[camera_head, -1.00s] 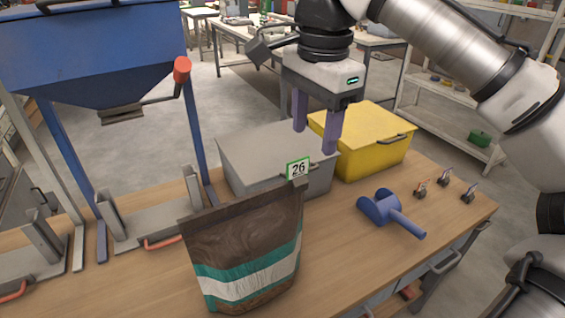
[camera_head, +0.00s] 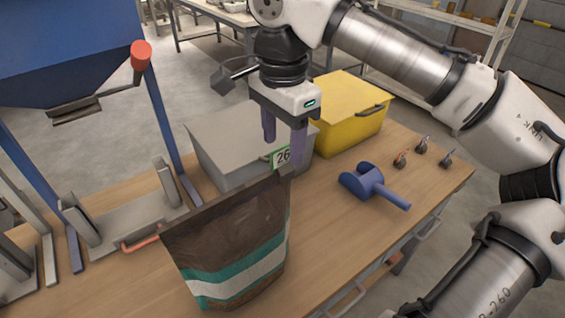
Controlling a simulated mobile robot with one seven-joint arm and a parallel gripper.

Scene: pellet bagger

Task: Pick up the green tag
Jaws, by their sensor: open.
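The green tag (camera_head: 280,157) has a white face with the number 26. It sits at the top right corner of a brown pellet bag (camera_head: 232,235) with teal and white bands, which stands upright on the bench. My gripper (camera_head: 284,152) points down with its two purple fingers spread. Its fingers come down close around the tag, and the right finger overlaps the tag's right edge in the picture. I cannot tell whether they touch it.
A grey lidded box (camera_head: 222,136) and a yellow lidded box (camera_head: 350,105) stand behind the bag. A blue scoop (camera_head: 368,184) and several small clips (camera_head: 421,146) lie to the right. A blue hopper frame (camera_head: 160,115) with grey metal holders stands left. Bare bench (camera_head: 325,215) shows right of the bag.

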